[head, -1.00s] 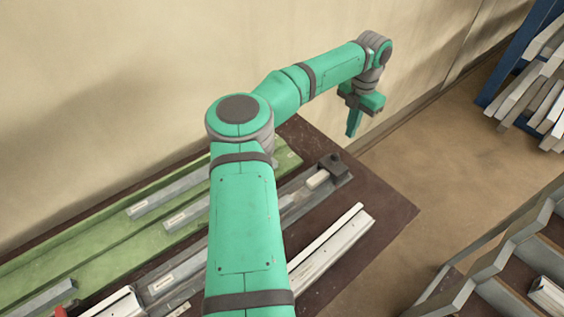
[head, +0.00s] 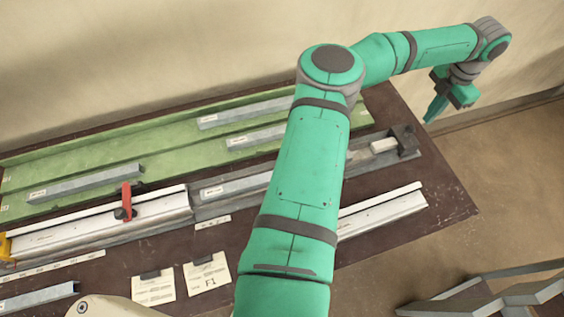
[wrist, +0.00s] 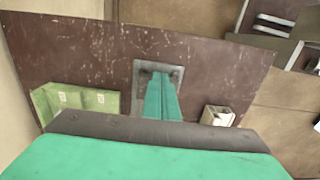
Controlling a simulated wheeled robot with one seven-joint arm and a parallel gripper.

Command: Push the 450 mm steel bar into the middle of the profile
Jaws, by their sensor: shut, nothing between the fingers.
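A white profile (head: 150,215) lies along the bench, with a red clamp (head: 125,203) across it. A grey steel bar (head: 232,188) with a label lies in line with the profile at its right end; my arm hides part of it. I cannot read its length. A pale block (head: 383,146) and a dark end stop (head: 404,140) stand at the far right of this line. My gripper (head: 432,112) is shut and empty, above and beyond the end stop. In the wrist view my gripper's fingers (wrist: 163,98) point down over a grey plate (wrist: 145,72).
A green rack (head: 80,205) behind holds several grey labelled bars (head: 85,183). A second white profile (head: 385,212) lies in front, right. Paper cards (head: 207,275) lie at the front edge. A yellow clamp (head: 5,247) is at left. A grey rack (head: 490,290) stands at lower right.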

